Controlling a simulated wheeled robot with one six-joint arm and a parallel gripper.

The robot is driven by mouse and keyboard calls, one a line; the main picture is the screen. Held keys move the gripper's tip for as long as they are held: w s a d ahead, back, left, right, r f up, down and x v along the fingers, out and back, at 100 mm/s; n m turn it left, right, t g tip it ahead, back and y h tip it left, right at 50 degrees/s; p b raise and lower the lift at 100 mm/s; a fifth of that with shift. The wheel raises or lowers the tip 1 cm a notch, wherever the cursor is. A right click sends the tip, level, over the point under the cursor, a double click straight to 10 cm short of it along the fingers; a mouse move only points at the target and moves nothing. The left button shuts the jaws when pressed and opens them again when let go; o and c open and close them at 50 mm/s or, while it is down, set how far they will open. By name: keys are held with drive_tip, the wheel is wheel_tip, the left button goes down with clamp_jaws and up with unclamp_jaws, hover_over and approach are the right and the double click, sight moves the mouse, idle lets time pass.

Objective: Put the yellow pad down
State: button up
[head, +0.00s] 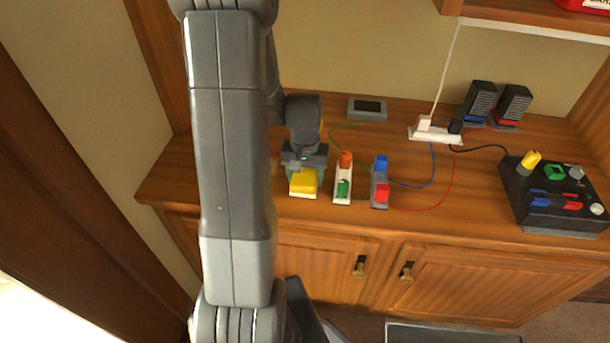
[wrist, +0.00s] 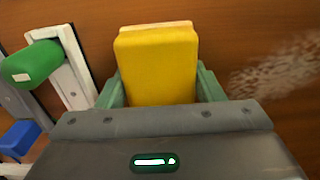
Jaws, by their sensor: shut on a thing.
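The yellow pad (head: 303,181) is in my gripper (head: 305,165), over the left part of the wooden counter. In the wrist view the yellow pad (wrist: 157,62) is a thick yellow block with a pale layer along its far edge. The green fingers of my gripper (wrist: 157,90) are shut on its two sides. I cannot tell whether the pad touches the counter. My arm hides part of the counter's left side in the head view.
A white switch base (head: 343,197) with orange and green parts stands close to the right. Beyond it are a grey base (head: 379,203) with blue and red blocks, a power strip (head: 437,134), two speakers (head: 480,97) and a black control box (head: 545,212). Cables cross the counter.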

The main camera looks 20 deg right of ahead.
sight(305, 173)
drive_tip(key=o, duration=1)
drive_tip(key=shift+f, duration=0.1)
drive_tip(key=shift+o, duration=1)
drive_tip(key=shift+s, duration=0.1)
drive_tip(key=shift+a+f, duration=0.1)
wheel_tip(305, 173, up, 13)
drive_tip(key=p, duration=0.1)
drive_tip(key=shift+f+p, duration=0.15)
drive_tip(key=shift+p, duration=0.25)
drive_tip(key=shift+f, duration=0.1)
